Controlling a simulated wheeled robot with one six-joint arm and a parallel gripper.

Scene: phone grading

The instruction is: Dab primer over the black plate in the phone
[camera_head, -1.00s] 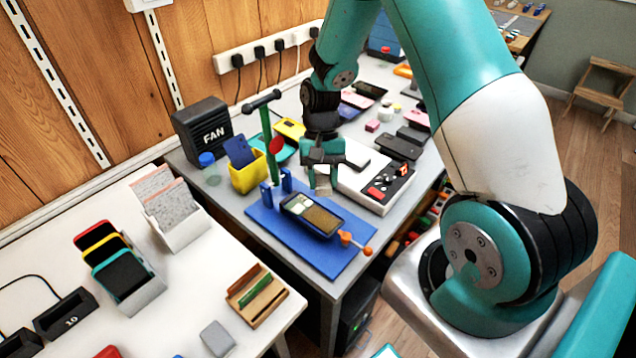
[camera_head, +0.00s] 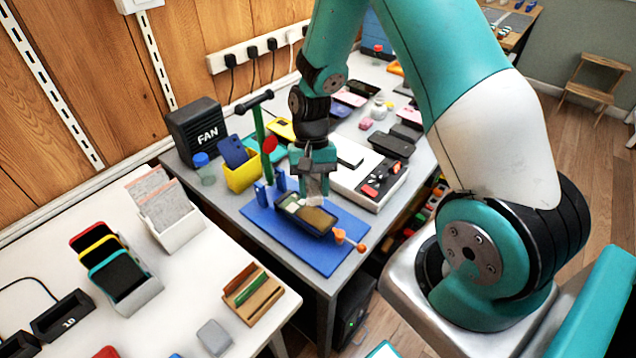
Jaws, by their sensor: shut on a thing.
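The phone (camera_head: 318,217) lies open in a dark frame on the blue mat (camera_head: 322,257). Its right part shows an olive-brown surface and its left part is dark. I cannot pick out the black plate's edges at this size. My gripper (camera_head: 314,192) points down at the phone's far edge, shut on a small pale applicator (camera_head: 316,199). The applicator's tip is at or just above the phone; I cannot tell if it touches. My gripper hides part of the phone's far side.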

